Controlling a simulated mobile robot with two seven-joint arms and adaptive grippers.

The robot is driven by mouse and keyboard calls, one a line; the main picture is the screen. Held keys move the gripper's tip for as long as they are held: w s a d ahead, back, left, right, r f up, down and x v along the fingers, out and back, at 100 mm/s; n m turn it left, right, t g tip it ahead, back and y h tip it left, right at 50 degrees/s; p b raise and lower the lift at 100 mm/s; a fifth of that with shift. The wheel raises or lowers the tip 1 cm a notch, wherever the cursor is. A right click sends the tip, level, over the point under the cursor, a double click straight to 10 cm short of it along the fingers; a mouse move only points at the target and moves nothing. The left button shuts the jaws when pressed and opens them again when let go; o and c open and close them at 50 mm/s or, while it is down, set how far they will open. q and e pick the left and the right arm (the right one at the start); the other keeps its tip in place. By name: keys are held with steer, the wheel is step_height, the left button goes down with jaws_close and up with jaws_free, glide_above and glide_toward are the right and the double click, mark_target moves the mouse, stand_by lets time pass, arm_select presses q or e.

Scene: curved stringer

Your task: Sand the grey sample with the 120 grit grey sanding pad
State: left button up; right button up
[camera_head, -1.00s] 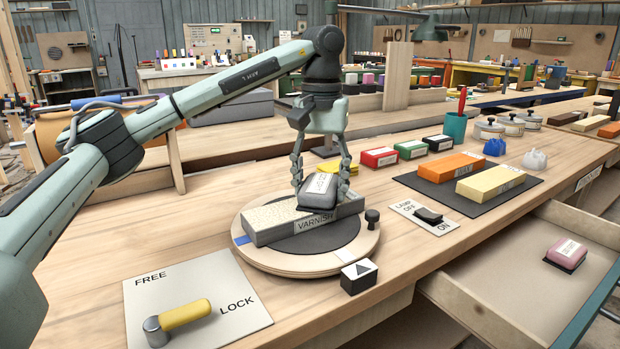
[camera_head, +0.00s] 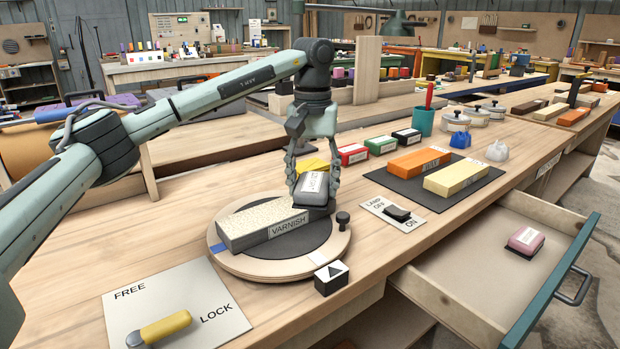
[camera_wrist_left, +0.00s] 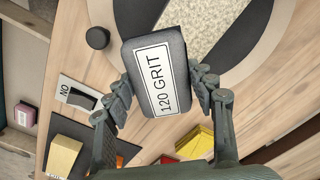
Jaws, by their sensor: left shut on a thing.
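The grey sample (camera_head: 250,229) is a long block with a speckled pale top and a VARNISH label. It lies on a round wooden turntable (camera_head: 238,263) with a dark centre. My left gripper (camera_head: 313,187) is shut on the grey sanding pad (camera_head: 314,183), one finger on each side. In the left wrist view the pad (camera_wrist_left: 157,75) reads 120 GRIT and hides part of the sample (camera_wrist_left: 200,25). The pad is at the sample's right end; I cannot tell whether it touches the top. My right gripper is not in view.
A lever (camera_head: 163,327) on a FREE/LOCK plate stands front left. A black arrow block (camera_head: 331,279) and a dark knob (camera_head: 343,219) sit by the turntable. Red (camera_head: 352,154), green and black blocks stand behind. An open drawer (camera_head: 480,285) at right holds a pink pad (camera_head: 525,241).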

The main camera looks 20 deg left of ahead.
mark_target(290, 205)
arm_select(q)
steer(key=shift+s+a+f+b, duration=0.15)
steer(key=shift+s+a, duration=0.3)
steer(key=shift+s, duration=0.3)
steer(key=shift+s+a+b, duration=0.1)
steer(key=shift+s+a, duration=0.35)
steer(key=shift+s, duration=0.3)
steer(key=shift+s+a+f+b, duration=0.15)
steer(key=shift+s+a, duration=0.3)
steer(key=shift+s, duration=0.3)
steer(key=shift+s+a+r, duration=0.15)
steer(key=shift+s+a, duration=0.2)
steer(key=shift+s, duration=0.2)
steer(key=shift+s+a+r, duration=0.1)
steer(key=shift+s+a, duration=0.2)
steer(key=shift+s, duration=0.25)
step_height(290, 205, up, 4)
steer(key=p, duration=0.2)
steer(key=shift+r+p, duration=0.25)
steer(key=shift+p, duration=0.15)
steer(key=shift+w+r, duration=0.1)
steer(key=shift+r, duration=0.75)
steer(key=shift+r, duration=0.1)
